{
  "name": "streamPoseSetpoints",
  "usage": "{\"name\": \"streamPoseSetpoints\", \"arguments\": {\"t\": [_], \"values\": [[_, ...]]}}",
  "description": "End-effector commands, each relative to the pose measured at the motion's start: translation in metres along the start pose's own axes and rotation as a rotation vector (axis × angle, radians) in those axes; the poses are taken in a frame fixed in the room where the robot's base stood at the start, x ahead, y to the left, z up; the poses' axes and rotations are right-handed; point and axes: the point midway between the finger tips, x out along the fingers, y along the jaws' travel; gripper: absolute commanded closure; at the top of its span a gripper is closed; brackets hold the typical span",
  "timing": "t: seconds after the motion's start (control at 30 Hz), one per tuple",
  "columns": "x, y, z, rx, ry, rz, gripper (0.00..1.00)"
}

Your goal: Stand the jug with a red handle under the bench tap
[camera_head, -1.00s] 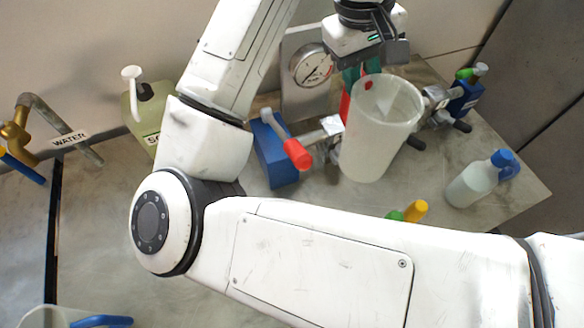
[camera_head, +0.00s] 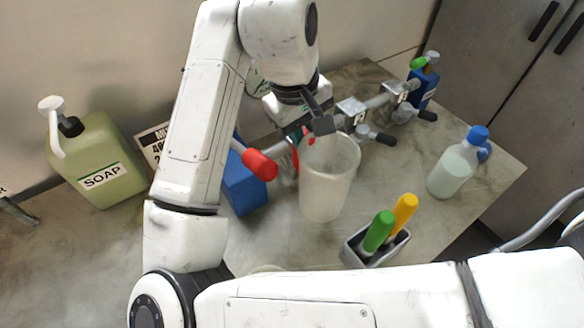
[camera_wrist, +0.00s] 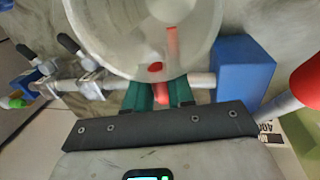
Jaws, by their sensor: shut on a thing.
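The jug (camera_head: 328,182) is a translucent whitish beaker shape. Its red handle (camera_wrist: 161,96) shows between the green fingers in the wrist view. My gripper (camera_head: 303,134) is shut on this handle, at the back left of the jug. The jug looks nearly upright, and I cannot tell whether its base touches the bench. In the wrist view my gripper (camera_wrist: 160,92) has the jug (camera_wrist: 145,38) just beyond it. Only a grey spout end (camera_head: 17,211), probably of the bench tap, shows at the far left edge. The rest of the tap is out of view.
A pipe with clamps (camera_head: 352,110) and a blue block (camera_head: 244,190) with a red-ended lever (camera_head: 259,165) stand close to the jug. A soap container (camera_head: 95,165) stands left, a bottle (camera_head: 453,170) right, a tool holder (camera_head: 350,252) in front. Bench left of my arm is mostly clear.

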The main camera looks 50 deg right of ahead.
Motion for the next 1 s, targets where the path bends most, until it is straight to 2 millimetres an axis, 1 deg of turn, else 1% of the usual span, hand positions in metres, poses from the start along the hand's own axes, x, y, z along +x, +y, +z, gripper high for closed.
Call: {"name": "streamPoseSetpoints", "arguments": {"t": [0.03, 0.1, 0.27, 0.5, 0.6, 0.77, 0.9, 0.93, 1.0], "values": [[0.008, -0.003, 0.0, -0.002, -0.002, 0.0, 1.0], [0.016, -0.004, 0.0, -0.002, -0.001, 0.0, 1.0], [0.026, -0.006, 0.0, -0.001, 0.0, -0.001, 1.0], [0.055, -0.012, 0.0, -0.002, -0.002, -0.001, 1.0], [0.06, -0.013, -0.001, -0.001, 0.001, -0.001, 1.0], [0.059, -0.012, -0.001, 0.0, 0.001, -0.001, 1.0], [0.062, -0.013, -0.001, -0.001, 0.0, 0.0, 1.0], [0.062, -0.013, -0.001, -0.001, 0.001, -0.001, 0.75], [0.062, -0.013, -0.001, 0.0, 0.001, -0.001, 0.69]]}}
